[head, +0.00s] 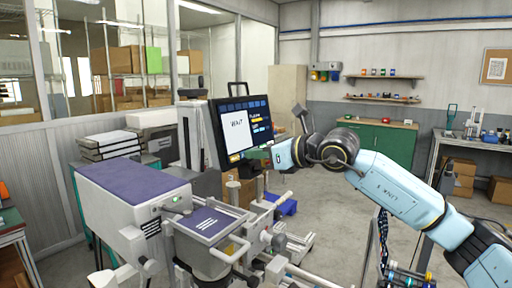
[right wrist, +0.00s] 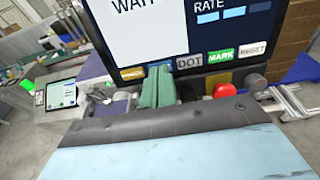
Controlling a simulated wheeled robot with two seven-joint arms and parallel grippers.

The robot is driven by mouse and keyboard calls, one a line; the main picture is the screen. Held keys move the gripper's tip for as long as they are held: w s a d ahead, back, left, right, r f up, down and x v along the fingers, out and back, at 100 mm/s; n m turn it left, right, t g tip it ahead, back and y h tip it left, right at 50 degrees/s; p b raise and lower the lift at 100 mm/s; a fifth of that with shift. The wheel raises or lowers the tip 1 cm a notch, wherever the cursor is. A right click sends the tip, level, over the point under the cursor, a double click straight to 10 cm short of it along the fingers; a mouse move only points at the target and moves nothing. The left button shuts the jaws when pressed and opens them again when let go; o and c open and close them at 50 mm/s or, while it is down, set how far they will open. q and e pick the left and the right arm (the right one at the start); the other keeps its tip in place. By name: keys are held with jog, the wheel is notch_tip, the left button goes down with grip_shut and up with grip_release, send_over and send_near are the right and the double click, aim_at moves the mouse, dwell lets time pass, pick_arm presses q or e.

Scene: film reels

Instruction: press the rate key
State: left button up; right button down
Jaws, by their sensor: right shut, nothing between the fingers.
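The monitor (head: 231,128) stands upright on the machine and shows WAIT on a white panel, with a RATE readout and blue bars beside it in the right wrist view (right wrist: 235,18). A row of keys runs under its screen. A blue key (right wrist: 160,67) sits between an orange key (right wrist: 131,73) and the grey DOT key (right wrist: 189,62); its label is mostly hidden by my fingers. My right gripper (head: 259,153) is shut and empty, its green fingertips (right wrist: 158,77) at the blue key. I cannot tell whether they touch it. My left gripper is not in view.
Further right are the green MARK key (right wrist: 222,55) and white RESET key (right wrist: 252,49). A red knob (right wrist: 223,90) lies just below them. A purple-topped machine (head: 130,178) stands left of the monitor. Open floor lies toward the green cabinet (head: 388,140).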

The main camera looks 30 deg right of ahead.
jog(key=shift+w+a, duration=0.1)
jog(key=shift+w, duration=0.1)
jog(key=shift+w+a, duration=0.25)
jog(key=shift+w, duration=0.2)
dwell(0.4)
jog(key=b+v, duration=0.7)
jog(key=v, duration=0.7)
jog(key=shift+f, duration=0.15)
jog(key=shift+s, duration=0.1)
